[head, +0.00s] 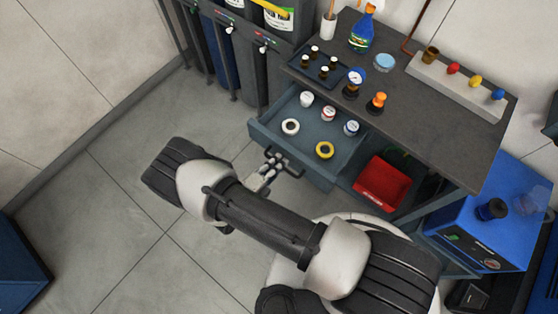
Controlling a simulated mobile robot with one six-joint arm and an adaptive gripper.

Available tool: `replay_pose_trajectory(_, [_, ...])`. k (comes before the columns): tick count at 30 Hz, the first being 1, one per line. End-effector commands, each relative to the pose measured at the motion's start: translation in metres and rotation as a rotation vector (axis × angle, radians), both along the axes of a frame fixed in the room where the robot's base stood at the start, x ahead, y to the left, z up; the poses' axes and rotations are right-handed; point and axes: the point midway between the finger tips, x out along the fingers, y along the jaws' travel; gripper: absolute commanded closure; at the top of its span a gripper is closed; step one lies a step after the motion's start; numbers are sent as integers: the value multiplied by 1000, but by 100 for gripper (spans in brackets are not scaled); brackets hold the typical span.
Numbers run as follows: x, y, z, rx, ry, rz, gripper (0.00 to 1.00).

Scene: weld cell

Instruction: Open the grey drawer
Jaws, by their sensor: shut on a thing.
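The grey drawer (326,177) is pulled out from under the dark worktop, and its inside shows from above. The dark bar handle (296,171) is on the drawer's front. My gripper (273,166) is at the left part of this handle, shut on it. My arm comes up from the lower right; the fingertips are small and partly hidden by the handle.
The worktop (425,120) above carries a blue spray bottle (363,30), a bottle tray (322,70) and a rack with coloured knobs (455,88). A red bin (381,185) sits right of the drawer. A blue machine (482,225) stands at right. The floor left of the drawer is clear.

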Motion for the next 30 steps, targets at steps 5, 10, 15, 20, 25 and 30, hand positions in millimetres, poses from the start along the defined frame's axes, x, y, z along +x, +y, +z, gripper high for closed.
replay_pose_trajectory(5, [1, 1, 1, 0, -2, 1, 84])
replay_pose_trajectory(10, [1, 0, 1, 0, -2, 1, 82])
replay_pose_trajectory(15, [0, 1, 1, 0, -2, 1, 82])
replay_pose_trajectory(20, [-12, 11, 4, 1, -3, 6, 82])
replay_pose_trajectory(25, [-40, 32, 11, 2, -2, 8, 82])
replay_pose_trajectory(30, [-68, 52, 19, 2, -3, 5, 82])
